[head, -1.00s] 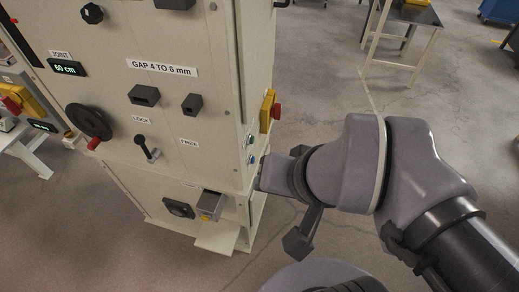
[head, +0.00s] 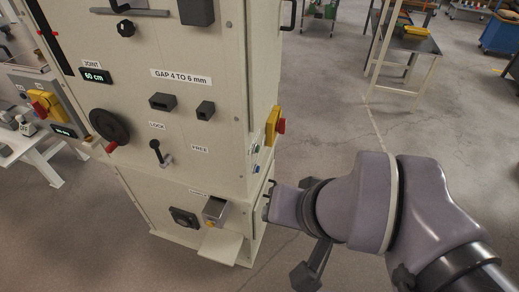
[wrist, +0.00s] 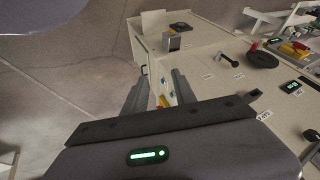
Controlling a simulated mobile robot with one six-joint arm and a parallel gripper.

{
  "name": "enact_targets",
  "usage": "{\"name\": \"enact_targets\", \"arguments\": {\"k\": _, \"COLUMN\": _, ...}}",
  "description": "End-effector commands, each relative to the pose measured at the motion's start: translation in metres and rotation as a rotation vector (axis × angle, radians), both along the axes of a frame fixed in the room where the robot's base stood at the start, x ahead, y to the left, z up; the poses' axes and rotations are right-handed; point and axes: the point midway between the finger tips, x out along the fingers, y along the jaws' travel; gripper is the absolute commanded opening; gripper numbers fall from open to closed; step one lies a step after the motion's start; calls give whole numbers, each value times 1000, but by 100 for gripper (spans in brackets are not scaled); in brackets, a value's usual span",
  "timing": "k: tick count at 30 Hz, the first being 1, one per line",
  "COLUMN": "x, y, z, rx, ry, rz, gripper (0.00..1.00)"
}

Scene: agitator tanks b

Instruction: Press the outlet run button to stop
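The tall cream cabinet (head: 215,120) fills the left of the head view. On its narrow right side sit a green button (head: 255,150) and a blue-white button (head: 256,168), one above the other, below a yellow box with a red knob (head: 273,125). Button labels are unreadable, so I cannot tell which is the outlet run button. My gripper (head: 268,194) is beside the cabinet's lower right side, below the buttons. In the wrist view, my gripper (wrist: 160,84) has its two dark fingers apart, with nothing held. The cabinet side and part of the yellow box (wrist: 163,101) show between them.
A handwheel (head: 109,125), a lock lever (head: 158,153) and a grey box (head: 214,210) over a small shelf (head: 220,245) project from the cabinet front. A dark-topped table (head: 411,45) stands at the back right. The floor right of the cabinet is mostly clear.

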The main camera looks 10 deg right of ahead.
Motion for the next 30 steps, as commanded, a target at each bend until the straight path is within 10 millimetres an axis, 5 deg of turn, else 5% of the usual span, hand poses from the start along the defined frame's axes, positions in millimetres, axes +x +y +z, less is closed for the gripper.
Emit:
{"name": "enact_targets", "arguments": {"k": 5, "x": 0, "y": 0, "z": 0, "rx": 0, "ry": 0, "rz": 0, "gripper": 0}}
{"name": "enact_targets", "arguments": {"k": 30, "x": 0, "y": 0, "z": 0, "rx": 0, "ry": 0, "rz": 0, "gripper": 0}}
